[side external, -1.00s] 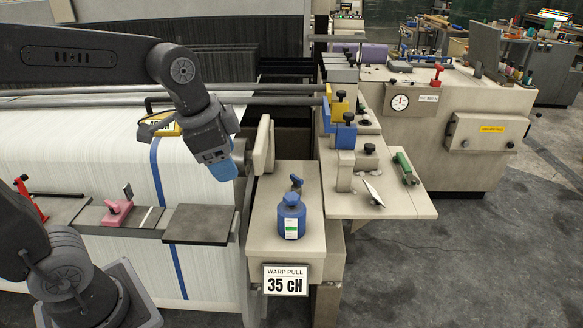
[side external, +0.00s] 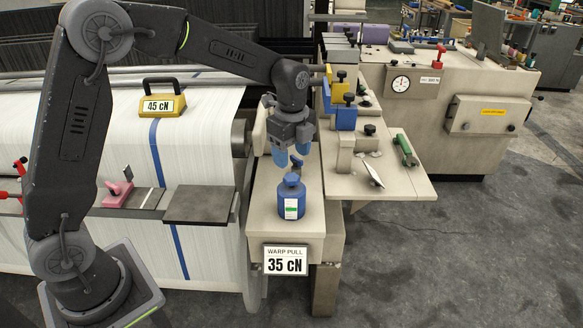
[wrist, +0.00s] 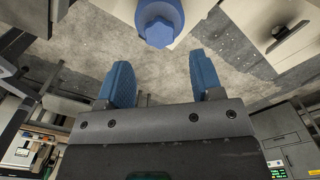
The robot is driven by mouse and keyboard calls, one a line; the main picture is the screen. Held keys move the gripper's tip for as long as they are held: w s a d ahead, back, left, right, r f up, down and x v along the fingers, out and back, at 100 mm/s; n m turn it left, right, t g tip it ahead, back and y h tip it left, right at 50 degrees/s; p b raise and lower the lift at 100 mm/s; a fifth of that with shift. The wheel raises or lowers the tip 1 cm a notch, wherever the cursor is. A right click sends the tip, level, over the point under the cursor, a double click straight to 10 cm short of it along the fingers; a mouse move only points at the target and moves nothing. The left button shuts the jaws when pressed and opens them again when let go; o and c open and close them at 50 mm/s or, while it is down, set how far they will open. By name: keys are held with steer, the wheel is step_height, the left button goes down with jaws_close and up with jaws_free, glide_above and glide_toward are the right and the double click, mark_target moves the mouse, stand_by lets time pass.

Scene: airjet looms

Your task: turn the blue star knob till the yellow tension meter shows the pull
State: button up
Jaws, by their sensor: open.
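The yellow tension meter (side external: 163,104) sits on the white warp sheet at the left and reads 45 cN. A white sign (side external: 285,260) on the bench front reads WARP PULL 35 cN. In the wrist view, my gripper (wrist: 161,80) is also open, with a blue rounded object (wrist: 160,20) beyond the fingertips.
Blue and yellow blocks (side external: 346,117) with black knobs stand to the right. A green tool (side external: 405,149) lies on the right-hand shelf. A dark plate (side external: 199,204) is at the left.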

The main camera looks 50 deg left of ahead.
mark_target(292, 177)
steer(key=shift+f, duration=3.05)
steer(key=c, duration=0.7)
steer(key=shift+o, duration=0.2)
